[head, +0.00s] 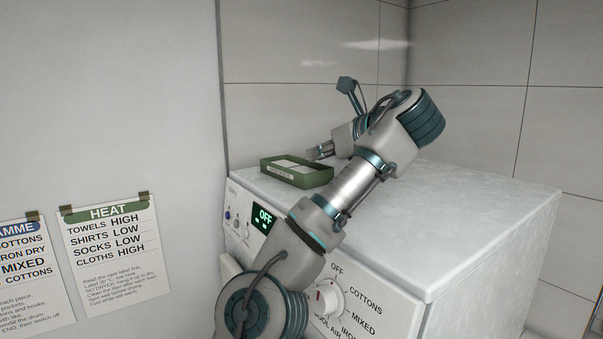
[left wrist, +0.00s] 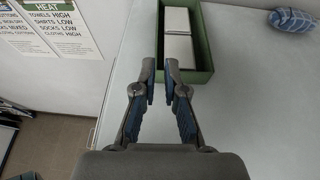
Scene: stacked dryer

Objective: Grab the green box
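The green box (head: 297,171) is a shallow open tray with pale flat items inside, sitting on the dryer top near its left edge. It also shows in the left wrist view (left wrist: 204,60), at top centre. My left gripper (head: 318,153) is at the box's far right side in the head view, partly hidden by my own arm. In the left wrist view its fingers (left wrist: 159,72) are parted, with one box wall seen between the tips. I cannot tell whether they touch it. My right gripper is not in view.
The white dryer (head: 470,215) has a broad clear top to the right. Paper signs (head: 112,248) hang on the left wall.

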